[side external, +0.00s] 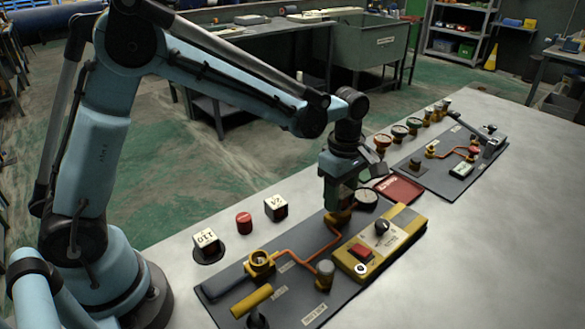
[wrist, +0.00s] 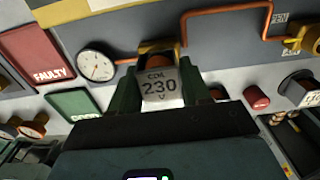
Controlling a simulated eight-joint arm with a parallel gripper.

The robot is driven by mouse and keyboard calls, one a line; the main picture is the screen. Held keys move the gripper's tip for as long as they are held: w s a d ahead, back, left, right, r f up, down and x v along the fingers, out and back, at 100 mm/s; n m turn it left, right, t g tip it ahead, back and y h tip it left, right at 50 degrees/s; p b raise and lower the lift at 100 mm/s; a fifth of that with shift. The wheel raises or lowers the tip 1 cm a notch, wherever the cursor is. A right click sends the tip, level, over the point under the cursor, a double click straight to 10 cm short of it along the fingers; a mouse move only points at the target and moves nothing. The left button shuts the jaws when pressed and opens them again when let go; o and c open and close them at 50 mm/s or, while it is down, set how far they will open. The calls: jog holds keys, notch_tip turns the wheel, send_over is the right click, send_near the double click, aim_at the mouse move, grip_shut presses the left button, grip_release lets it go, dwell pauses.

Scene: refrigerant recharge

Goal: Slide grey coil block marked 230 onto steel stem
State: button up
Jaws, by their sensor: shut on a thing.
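The coil block marked 230 (wrist: 160,88) is between the two dark green fingers of my gripper (wrist: 162,100) in the wrist view, with its label facing the camera. In the side view my gripper (side external: 340,205) points down over a brass valve body (side external: 338,216) on the dark panel, at the end of a copper pipe. The block is hidden by the fingers there. A yellow brass part (wrist: 158,47) shows just beyond the block in the wrist view. I cannot make out the steel stem, nor tell whether the block is around it or above it.
A dial gauge (side external: 367,198) and red tray (side external: 398,190) stand close to my gripper. A yellow switch box (side external: 380,242) is at its right. Blocks marked 110 (side external: 207,245) and 24 (side external: 276,208) and a red cap (side external: 244,222) stand left. The table's front right is clear.

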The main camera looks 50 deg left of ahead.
jog(key=shift+f, duration=0.75)
jog(key=o, duration=1.4)
jog(key=shift+r, duration=3.5)
jog(key=shift+s+a+r+m, duration=0.25)
jog(key=shift+s+r+m, duration=0.05)
jog(key=shift+m, duration=0.1)
jog(key=s+a+m+t, duration=0.2)
jog(key=s+m, duration=0.2)
jog(key=m, duration=0.1)
jog(key=s+a+r+m+t, duration=0.1)
jog(key=s+a+m+t, duration=0.1)
jog(key=s+m, duration=0.3)
jog(key=s+a+r+m+t, duration=0.1)
jog(key=s+a+m+t, duration=0.2)
jog(key=m, duration=0.4)
jog(key=shift+s+a+r, duration=0.15)
jog(key=shift+s+a, duration=0.05)
jog(key=shift+s, duration=0.55)
